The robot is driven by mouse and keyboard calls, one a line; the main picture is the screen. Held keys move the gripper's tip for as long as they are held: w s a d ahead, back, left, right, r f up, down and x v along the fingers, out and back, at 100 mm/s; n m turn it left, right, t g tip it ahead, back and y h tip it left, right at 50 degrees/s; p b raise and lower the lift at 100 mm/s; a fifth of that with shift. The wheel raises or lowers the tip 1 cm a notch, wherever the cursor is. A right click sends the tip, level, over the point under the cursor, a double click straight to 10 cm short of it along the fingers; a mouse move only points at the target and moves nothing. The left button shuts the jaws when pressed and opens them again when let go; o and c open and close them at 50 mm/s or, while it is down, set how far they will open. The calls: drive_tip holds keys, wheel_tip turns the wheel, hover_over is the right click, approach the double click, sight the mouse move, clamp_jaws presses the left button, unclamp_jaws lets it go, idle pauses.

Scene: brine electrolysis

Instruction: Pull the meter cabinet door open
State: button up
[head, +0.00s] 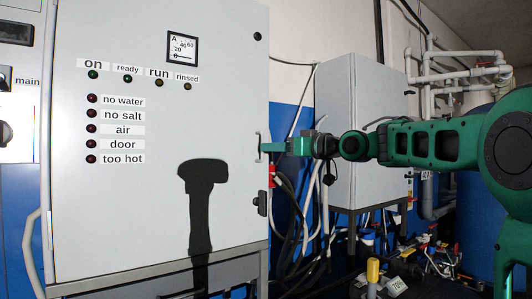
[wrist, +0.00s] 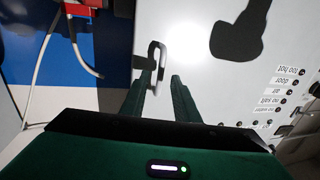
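The meter cabinet door (head: 150,205) is a large pale grey panel with a dial meter (head: 182,47) and labelled lamps; it looks closed. A small upright bar handle (head: 258,146) sits at its right edge. My gripper (head: 274,147) reaches in from the right, level with the handle. In the wrist view the handle (wrist: 161,62) shows as a pale loop, in line with the gap between the fingertips. My gripper's two green fingers (wrist: 160,78) are apart there. Whether the handle is between the fingers or just beyond them is unclear.
A black fitting (head: 262,203) is lower on the door's right edge. A second grey cabinet (head: 350,140) on legs stands behind my arm. Hoses and cables (head: 290,210) hang between the cabinets. Pipes and a yellow-capped post (head: 373,270) are at the right.

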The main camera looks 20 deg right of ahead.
drive_tip(key=shift+x, duration=1.65)
clamp_jaws()
